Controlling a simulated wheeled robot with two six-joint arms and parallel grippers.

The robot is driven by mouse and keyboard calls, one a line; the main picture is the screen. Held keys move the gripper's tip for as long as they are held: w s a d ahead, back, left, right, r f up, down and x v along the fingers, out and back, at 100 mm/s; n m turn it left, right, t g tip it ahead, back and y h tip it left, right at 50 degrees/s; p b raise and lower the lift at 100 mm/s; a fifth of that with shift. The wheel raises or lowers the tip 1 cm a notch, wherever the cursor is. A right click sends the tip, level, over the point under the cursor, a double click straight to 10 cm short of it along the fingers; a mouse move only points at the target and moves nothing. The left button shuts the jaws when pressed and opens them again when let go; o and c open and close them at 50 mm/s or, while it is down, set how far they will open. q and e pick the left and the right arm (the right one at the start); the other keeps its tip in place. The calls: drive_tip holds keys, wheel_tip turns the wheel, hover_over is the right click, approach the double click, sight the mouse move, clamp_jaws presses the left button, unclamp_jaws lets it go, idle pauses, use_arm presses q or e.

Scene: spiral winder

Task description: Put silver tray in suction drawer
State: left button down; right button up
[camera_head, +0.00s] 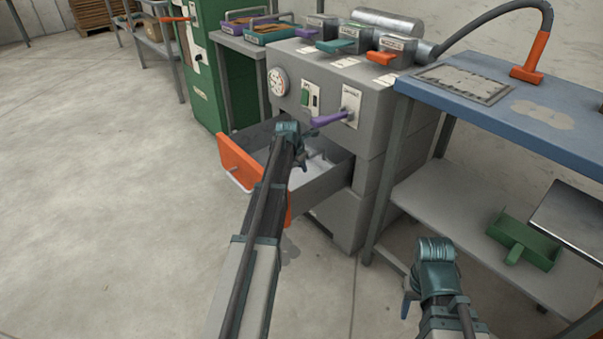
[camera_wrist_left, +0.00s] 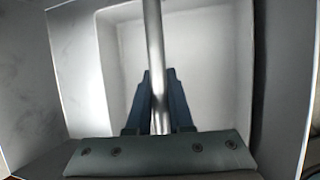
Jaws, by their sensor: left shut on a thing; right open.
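The suction drawer (camera_head: 238,163), with an orange front and a pale bar handle, is pulled open from the grey machine. My left gripper (camera_head: 301,162) reaches down into it. In the left wrist view that gripper (camera_wrist_left: 158,128) is shut on a round silver bar (camera_wrist_left: 154,45), apparently the handle of the silver tray. The pale tray (camera_wrist_left: 213,75) with rounded corners shows below the bar, between the grey drawer walls (camera_wrist_left: 283,60). My arm hides much of the tray in the head view. My right gripper (camera_head: 409,297) is open and empty, away to the right, its fingers partly hidden.
The grey machine (camera_head: 372,120) carries a gauge, switches and a purple lever (camera_head: 330,119) just above the open drawer. A blue-topped bench (camera_head: 530,115) stands to the right, with a green scoop-like tray (camera_head: 522,242) on its lower shelf. Floor to the left is clear.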

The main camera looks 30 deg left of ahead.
use_arm(q)
drive_tip(key=shift+f, duration=0.2)
use_arm(e)
drive_tip(key=shift+f, duration=0.25)
use_arm(q)
drive_tip(key=shift+f, duration=0.2)
drive_tip(key=c, duration=0.8)
unclamp_jaws()
use_arm(e)
drive_tip(key=shift+f, duration=0.1)
use_arm(q)
drive_tip(key=shift+r, duration=0.2)
drive_tip(key=p+v, duration=1.1)
drive_tip(key=v, duration=0.1)
use_arm(e)
wheel_tip(320, 180, up, 11)
drive_tip(key=shift+d, duration=0.1)
